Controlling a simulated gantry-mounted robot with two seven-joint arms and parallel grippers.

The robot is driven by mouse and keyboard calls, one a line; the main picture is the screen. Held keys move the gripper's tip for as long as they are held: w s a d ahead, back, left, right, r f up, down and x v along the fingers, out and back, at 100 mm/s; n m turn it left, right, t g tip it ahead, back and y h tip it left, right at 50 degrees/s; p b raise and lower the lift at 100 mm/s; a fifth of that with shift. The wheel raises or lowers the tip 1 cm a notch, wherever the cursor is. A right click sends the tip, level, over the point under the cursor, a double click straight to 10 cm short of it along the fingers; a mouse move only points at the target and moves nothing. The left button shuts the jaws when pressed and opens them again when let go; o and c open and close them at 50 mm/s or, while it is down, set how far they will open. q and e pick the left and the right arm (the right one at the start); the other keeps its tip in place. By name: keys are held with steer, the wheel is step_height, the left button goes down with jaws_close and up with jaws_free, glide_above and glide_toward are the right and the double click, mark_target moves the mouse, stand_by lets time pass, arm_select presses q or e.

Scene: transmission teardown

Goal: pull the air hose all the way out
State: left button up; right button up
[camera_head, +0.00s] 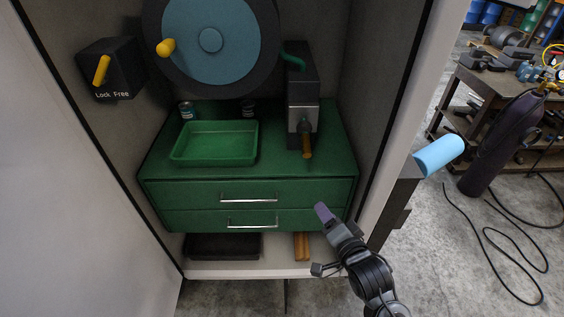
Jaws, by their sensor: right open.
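A large round reel (210,40) with a dark rim, a blue face and a yellow knob (166,47) is at the top of the cabinet. A short piece of green hose (295,57) shows between the reel and a grey box unit (302,92) on its right. An orange-brown handle or nozzle (307,146) hangs at the front of that unit. My right gripper (321,240) is open and empty, low in front of the drawers, apart from the hose and the unit. My left gripper is not in view.
A lever box (105,70) marked "Lock Free" is on the left wall. A green tray (214,144) sits on the green drawer cabinet (250,188). A light blue cylinder (439,155) sticks out beside the right cabinet edge. A workbench (490,88) and dark gas cylinder (500,140) stand outside right.

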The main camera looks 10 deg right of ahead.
steer(key=w+r+t+b, duration=0.2)
steer(key=w+r, duration=0.3)
glide_toward(308, 149)
steer(key=f, duration=0.2)
steer(key=shift+n+t, duration=0.4)
steer(key=w, duration=0.3)
steer(key=w+p, duration=0.1)
steer(key=w, duration=0.6)
steer(key=shift+a+r+p, duration=0.25)
steer(key=shift+a+p, duration=0.1)
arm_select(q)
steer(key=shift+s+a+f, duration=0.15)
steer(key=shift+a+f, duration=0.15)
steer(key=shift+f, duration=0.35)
arm_select(e)
steer(key=shift+w+a+f, duration=0.1)
steer(key=shift+w, duration=0.5)
jaws_close()
